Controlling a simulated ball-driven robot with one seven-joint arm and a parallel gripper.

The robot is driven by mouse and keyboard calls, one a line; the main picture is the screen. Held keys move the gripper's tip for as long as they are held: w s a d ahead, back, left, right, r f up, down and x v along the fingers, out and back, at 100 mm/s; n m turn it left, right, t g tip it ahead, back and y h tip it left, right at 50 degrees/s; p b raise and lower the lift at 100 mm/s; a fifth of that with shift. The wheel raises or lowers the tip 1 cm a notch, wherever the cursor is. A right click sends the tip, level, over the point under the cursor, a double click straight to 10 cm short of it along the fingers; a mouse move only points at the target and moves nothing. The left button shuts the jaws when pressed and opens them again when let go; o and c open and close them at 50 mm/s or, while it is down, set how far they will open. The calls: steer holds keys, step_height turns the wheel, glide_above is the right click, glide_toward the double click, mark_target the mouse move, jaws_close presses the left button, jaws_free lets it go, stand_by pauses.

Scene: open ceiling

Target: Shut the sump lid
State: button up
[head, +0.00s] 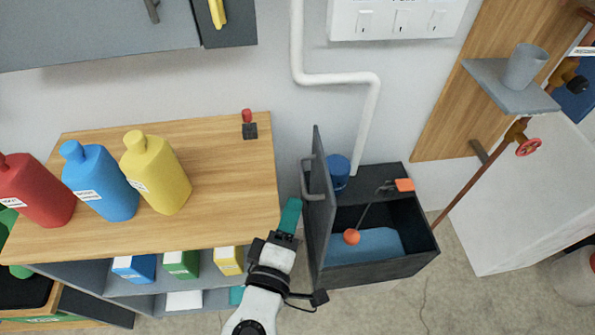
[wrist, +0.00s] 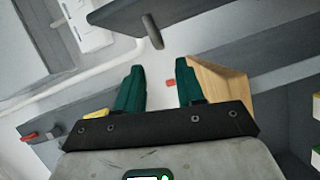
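The sump (head: 385,268) is a dark open-topped box on the floor at the right in the head view. Blue water (head: 370,245) lies in it, with an orange float ball (head: 352,237) on a rod. Its lid (head: 320,215) stands upright along the left side, open. A grey bar handle (head: 308,178) is on the lid's left face. My gripper (head: 290,215) is just left of the lid, below the handle in the picture; I cannot tell whether it touches. In the wrist view my gripper (wrist: 158,82) has its teal fingers apart with nothing held between them.
A wooden-topped shelf (head: 225,180) stands close on the left, carrying red, blue and yellow bottles (head: 155,172). A blue cylinder (head: 337,172) and a white pipe (head: 366,125) are behind the lid. A copper pipe (head: 478,175) runs right of the sump.

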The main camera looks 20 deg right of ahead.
mark_target(303, 176)
steer(key=x, duration=1)
steer(key=shift+p, duration=0.3)
steer(key=shift+f, duration=0.1)
jaws_close()
